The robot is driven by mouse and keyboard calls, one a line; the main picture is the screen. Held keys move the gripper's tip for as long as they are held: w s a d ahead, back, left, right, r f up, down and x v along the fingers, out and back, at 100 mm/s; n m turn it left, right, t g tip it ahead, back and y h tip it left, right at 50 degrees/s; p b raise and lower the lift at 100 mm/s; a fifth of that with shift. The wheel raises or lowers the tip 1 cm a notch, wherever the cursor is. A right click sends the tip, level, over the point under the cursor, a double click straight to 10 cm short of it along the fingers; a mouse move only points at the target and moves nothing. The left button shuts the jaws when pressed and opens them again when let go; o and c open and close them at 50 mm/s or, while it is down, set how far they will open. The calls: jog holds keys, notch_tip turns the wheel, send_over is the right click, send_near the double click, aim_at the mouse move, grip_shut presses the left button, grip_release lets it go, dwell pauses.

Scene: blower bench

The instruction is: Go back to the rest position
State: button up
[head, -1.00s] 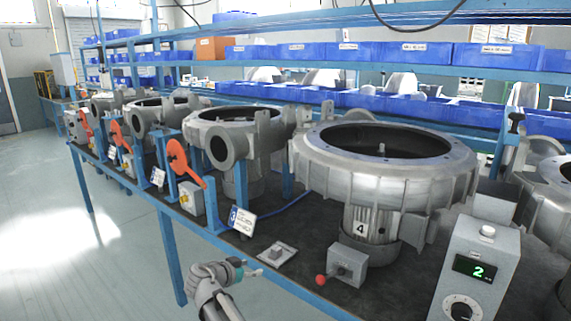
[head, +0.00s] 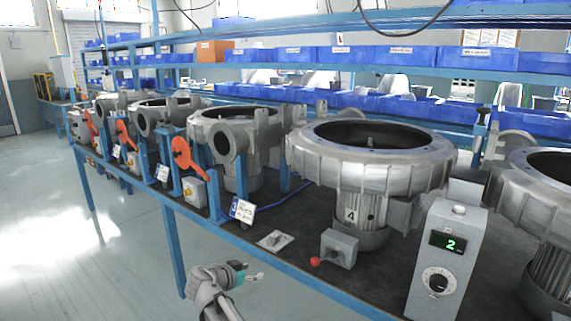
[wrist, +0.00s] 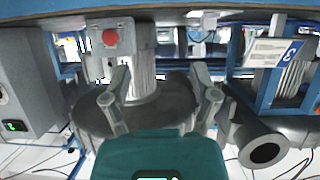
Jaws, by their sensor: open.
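My gripper (head: 250,273) is low in the head view, off the front edge of the bench, with nothing between its fingers. In the wrist view my gripper (wrist: 160,88) has its two grey fingers spread apart, and that picture is upside down. The big round blower marked 4 (head: 352,211) stands on the bench, behind and to the right of my gripper. It also shows beyond the fingers in the wrist view (wrist: 145,82).
A grey switch box with a red knob (head: 339,248), a small plate switch (head: 275,240) and a control box reading 2 (head: 446,260) sit near the bench's front edge (head: 290,273). Several blowers line the bench. Blue bins (head: 360,55) fill the shelf behind. The floor (head: 110,255) at left is clear.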

jog(key=s+d+f+n+g+y, duration=0.1)
jog(key=s+d+f+g, duration=0.25)
jog(key=d, duration=0.55)
jog(key=s+d+f+n+g+y, duration=0.1)
jog(key=s+d+f+n+g, duration=0.2)
jog(key=d, duration=0.5)
jog(key=s+d+f+n+g+y, duration=0.45)
jog(key=s+d+y, duration=0.25)
jog(key=s+d, duration=0.4)
notch_tip(320, 180, up, 19)
jog(key=p, duration=1.9)
jog(key=shift+a+m+t+h, duration=0.25)
jog(key=shift+m+t+h, duration=0.05)
jog(key=shift+m+t, duration=0.15)
jog(key=shift+w, duration=0.1)
